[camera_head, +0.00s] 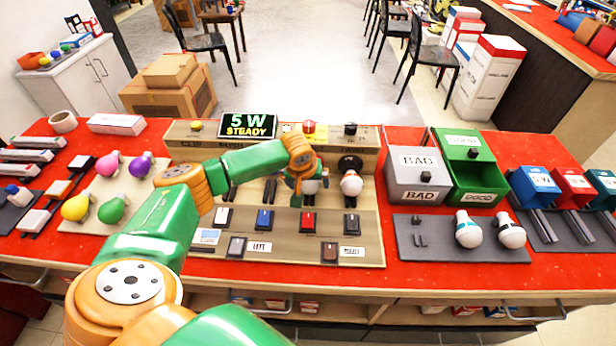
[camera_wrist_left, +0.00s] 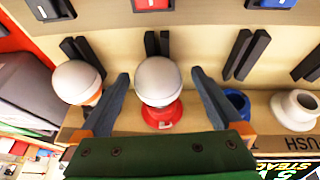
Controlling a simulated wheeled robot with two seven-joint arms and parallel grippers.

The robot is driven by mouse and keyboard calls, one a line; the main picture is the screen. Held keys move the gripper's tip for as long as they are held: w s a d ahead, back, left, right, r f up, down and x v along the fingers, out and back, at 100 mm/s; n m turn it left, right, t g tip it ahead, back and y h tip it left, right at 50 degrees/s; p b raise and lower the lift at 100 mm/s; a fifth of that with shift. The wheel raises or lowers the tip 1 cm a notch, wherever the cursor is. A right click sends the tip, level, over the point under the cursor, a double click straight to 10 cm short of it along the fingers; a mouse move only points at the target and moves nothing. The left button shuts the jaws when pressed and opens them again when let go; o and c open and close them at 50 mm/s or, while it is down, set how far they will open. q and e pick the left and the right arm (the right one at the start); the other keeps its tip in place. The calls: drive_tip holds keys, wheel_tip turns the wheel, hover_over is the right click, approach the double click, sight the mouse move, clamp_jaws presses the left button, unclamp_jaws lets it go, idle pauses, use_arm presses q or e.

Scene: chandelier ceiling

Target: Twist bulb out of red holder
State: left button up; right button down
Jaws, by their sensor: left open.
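A white bulb (camera_wrist_left: 157,80) stands in the red holder (camera_wrist_left: 163,116) in the left wrist view. In the head view, my left gripper (camera_head: 308,190) hangs over the tester board and mostly hides this bulb and holder. My left gripper (camera_wrist_left: 160,95) is open, with one dark finger on each side of the bulb. Gaps show between the fingers and the bulb. A second white bulb (camera_head: 351,184) stands to the right in the head view and also shows in the wrist view (camera_wrist_left: 77,82). My right gripper is not in view.
The display (camera_head: 248,125) reads "5 W STEADY". An empty blue holder (camera_wrist_left: 237,104) and a white holder (camera_wrist_left: 296,106) stand beside the red one. Grey BAD (camera_head: 419,195) and green GOOD (camera_head: 482,198) drawers stand right. Coloured bulbs (camera_head: 107,165) lie left.

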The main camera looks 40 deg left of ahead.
use_arm(q)
drive_tip(key=shift+w+f, duration=0.25)
drive_tip(key=shift+w, duration=0.1)
drive_tip(key=shift+s+r, duration=0.15)
drive_tip(key=shift+s, duration=0.1)
drive_tip(key=c, duration=1.5)
drive_tip(key=shift+t+h, duration=0.3)
drive_tip(key=shift+h, duration=0.1)
drive_tip(key=shift+h+p, duration=0.3)
drive_tip(key=shift+p, duration=0.05)
drive_tip(key=shift+s+n+t, duration=0.1)
drive_tip(key=shift+n+t, duration=0.2)
drive_tip(key=shift+t+h, duration=0.3)
drive_tip(key=shift+h, duration=0.4)
